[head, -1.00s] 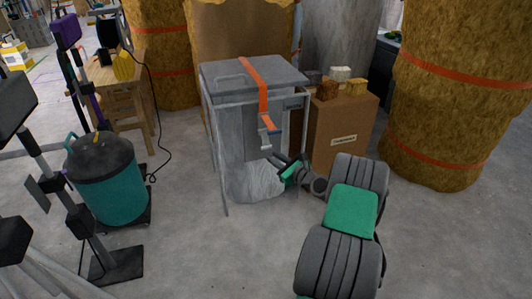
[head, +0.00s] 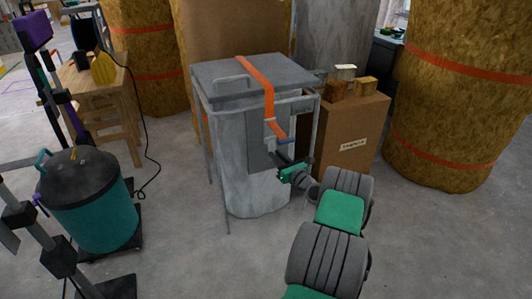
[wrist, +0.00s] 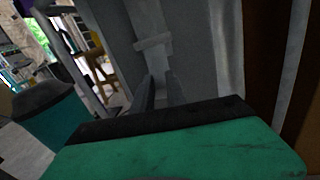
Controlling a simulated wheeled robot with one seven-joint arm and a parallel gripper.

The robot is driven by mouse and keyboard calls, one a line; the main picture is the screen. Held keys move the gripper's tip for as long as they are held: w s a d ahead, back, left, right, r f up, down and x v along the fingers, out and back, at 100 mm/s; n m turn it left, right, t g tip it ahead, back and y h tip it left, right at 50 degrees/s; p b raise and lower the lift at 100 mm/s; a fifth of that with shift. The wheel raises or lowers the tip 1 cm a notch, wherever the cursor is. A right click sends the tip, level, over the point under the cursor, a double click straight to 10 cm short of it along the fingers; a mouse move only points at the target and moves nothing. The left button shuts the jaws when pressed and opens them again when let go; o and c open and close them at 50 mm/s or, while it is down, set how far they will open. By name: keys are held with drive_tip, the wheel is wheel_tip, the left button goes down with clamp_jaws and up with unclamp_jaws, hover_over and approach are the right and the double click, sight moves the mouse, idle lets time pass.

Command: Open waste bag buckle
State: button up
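An orange strap (head: 258,82) runs over the grey lid of the waste bag stand and down its front. The buckle (head: 276,130) sits low on the strap, its blue-tipped lever sticking out to the right. My gripper (head: 276,158) is just below the buckle, in front of the stand, and appears apart from the lever. The wrist view shows dark fingers (wrist: 160,92) beyond my green gripper body, near a shadowed grey strap (wrist: 150,30) with a crossing band. The waste bag (head: 232,150) hangs inside the frame.
A cardboard box (head: 352,135) with several blocks on top stands right of the stand. A large strapped bale (head: 445,100) is farther right. A teal canister (head: 92,205) and black stands are at the left.

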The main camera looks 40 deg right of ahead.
drive_tip(key=shift+w+d, duration=0.15)
drive_tip(key=shift+w, duration=0.75)
clamp_jaws()
idle(0.7)
